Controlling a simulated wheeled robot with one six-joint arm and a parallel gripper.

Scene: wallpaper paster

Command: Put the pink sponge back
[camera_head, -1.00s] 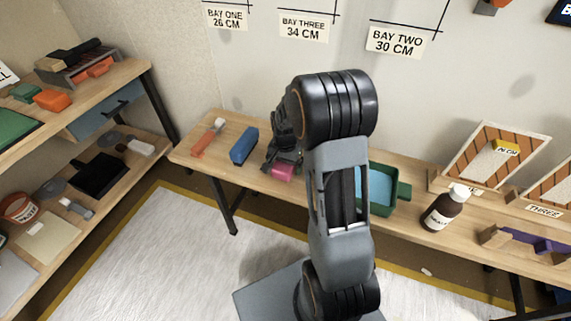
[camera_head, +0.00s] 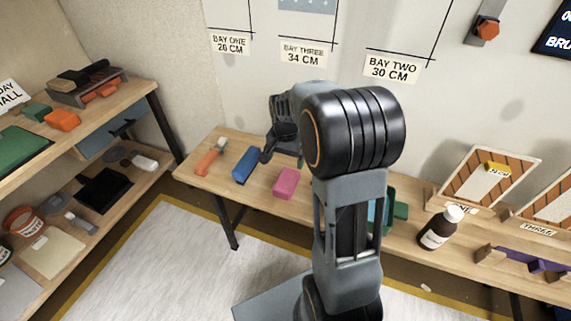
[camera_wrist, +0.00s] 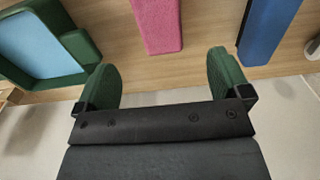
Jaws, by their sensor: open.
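The pink sponge (camera_head: 286,183) lies on the wooden bench, just right of the blue block (camera_head: 245,165). In the wrist view the pink sponge (camera_wrist: 158,22) lies on the wood beyond my gripper (camera_wrist: 165,82), between the green tray and the blue block. My gripper is open and empty, with its two green-padded fingers apart and clear of the sponge. In the head view my gripper (camera_head: 270,150) hangs above and behind the sponge, partly hidden by my arm.
A green tray (camera_wrist: 75,45) with a light blue inside stands beside the sponge, mostly hidden by my arm in the head view. An orange-handled tool (camera_head: 208,158) lies at the bench's left end. Shelves (camera_head: 110,215) stand at left.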

